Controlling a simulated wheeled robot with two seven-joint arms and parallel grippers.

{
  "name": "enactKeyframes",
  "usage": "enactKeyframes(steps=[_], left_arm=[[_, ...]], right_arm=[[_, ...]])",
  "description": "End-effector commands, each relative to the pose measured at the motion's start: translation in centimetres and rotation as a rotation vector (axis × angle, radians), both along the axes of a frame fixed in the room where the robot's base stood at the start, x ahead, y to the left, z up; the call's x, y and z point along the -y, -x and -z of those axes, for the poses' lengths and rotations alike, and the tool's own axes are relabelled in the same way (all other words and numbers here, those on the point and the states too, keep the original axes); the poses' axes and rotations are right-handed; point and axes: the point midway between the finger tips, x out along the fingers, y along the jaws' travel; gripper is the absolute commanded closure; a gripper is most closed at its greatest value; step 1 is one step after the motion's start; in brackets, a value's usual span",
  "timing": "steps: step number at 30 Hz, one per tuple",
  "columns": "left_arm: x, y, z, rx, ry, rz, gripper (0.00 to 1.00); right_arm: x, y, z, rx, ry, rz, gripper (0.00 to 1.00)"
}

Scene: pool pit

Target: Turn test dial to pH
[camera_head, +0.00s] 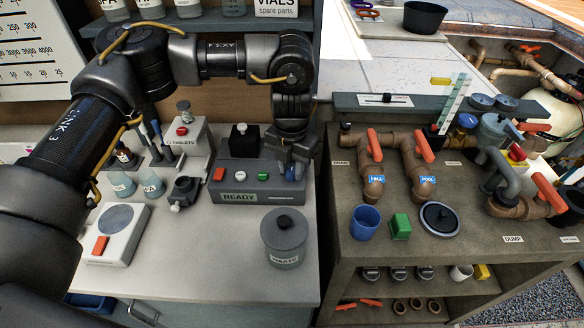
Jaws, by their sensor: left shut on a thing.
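The grey tester box (228,174) stands on the white bench and its display (240,197) reads READY. My left gripper (292,171) points down at the right end of the tester. It is shut on the test dial there. The dial is mostly hidden by the fingers, and I cannot read its setting. My right gripper is not in view.
A grey lidded waste pot (284,241) stands in front of the tester. A white scale-like device (118,233), blue-tinted bottles (152,183) and a tablets box (183,132) are to the left. Pipes with orange handles (374,145) stand on the right counter.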

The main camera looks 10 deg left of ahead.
Motion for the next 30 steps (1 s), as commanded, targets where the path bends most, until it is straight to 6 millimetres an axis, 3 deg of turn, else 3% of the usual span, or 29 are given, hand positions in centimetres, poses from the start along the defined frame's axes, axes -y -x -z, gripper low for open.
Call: enactKeyframes(steps=[15, 30], left_arm=[[0.01, -0.12, -0.11, 0.005, 0.0, 0.433, 0.94], [0.02, -0.15, -0.19, 0.006, 0.0, 0.603, 0.94]], right_arm=[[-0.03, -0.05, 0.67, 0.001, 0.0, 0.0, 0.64], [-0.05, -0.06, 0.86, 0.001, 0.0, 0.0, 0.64]])
